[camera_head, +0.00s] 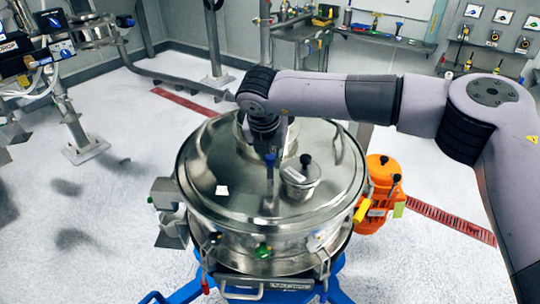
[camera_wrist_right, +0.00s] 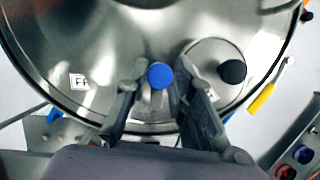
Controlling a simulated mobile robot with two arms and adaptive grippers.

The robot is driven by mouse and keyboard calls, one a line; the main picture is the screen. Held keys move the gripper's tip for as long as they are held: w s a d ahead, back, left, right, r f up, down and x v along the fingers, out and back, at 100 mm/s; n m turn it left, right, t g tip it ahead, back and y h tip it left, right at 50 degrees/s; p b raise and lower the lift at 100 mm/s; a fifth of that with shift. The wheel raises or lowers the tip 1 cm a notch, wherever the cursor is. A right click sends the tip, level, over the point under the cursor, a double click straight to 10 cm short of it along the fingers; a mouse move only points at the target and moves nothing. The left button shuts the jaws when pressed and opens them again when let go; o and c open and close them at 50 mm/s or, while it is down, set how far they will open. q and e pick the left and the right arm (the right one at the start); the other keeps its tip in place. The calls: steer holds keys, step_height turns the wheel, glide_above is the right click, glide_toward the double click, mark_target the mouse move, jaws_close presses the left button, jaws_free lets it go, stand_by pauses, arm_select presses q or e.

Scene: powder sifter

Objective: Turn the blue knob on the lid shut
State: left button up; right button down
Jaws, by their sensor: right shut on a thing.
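The steel lid (camera_head: 225,170) covers the round sifter in the middle of the head view. The blue knob (camera_head: 270,160) stands on the lid, left of the small capped port. In the right wrist view the blue knob (camera_wrist_right: 160,76) shows round and blue between the two fingers. My right gripper (camera_head: 271,150) points down over the lid and is shut on the knob; its fingers (camera_wrist_right: 160,85) flank it on both sides in the wrist view. My left gripper does not show clearly in the head view.
A small round port with a black knob (camera_head: 305,160) sits right beside the right gripper. An orange motor (camera_head: 381,182) is on the sifter's right side. Yellow (camera_head: 362,210) and green (camera_head: 263,250) parts sit on the sifter's side. A workbench stands at the back.

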steer(key=n+b, duration=0.1)
steer(key=b, duration=0.2)
steer(key=n+y+b, duration=0.1)
steer(key=n+b, duration=0.1)
steer(key=b, duration=0.1)
steer(key=n+y+b, duration=0.1)
steer(key=n+b, duration=0.1)
steer(key=b, duration=0.1)
steer(key=shift+d+f, duration=0.1)
steer(key=shift+f, duration=0.25)
steer(key=n+b, duration=0.1)
steer(key=n+y+b, duration=0.1)
steer(key=shift+r+n+g, duration=0.2)
steer(key=shift+n+g, duration=0.1)
steer(key=shift+n, duration=0.1)
steer(key=n, duration=0.1)
steer(key=n+y, duration=0.1)
steer(key=shift+w+d+r+n, duration=0.1)
steer(key=shift+d+r+n, duration=0.05)
steer(key=shift+n, duration=0.25)
steer(key=n+g, duration=0.1)
steer(key=n, duration=0.2)
steer(key=shift+r+g+y, duration=0.1)
steer(key=shift+g+y, duration=0.2)
steer(key=shift+y, duration=0.1)
steer(key=shift+w+n+g+p, duration=0.1)
steer(key=shift+n+g+p, duration=0.65)
steer(key=shift+n, duration=1.15)
steer(key=shift+p, duration=0.3)
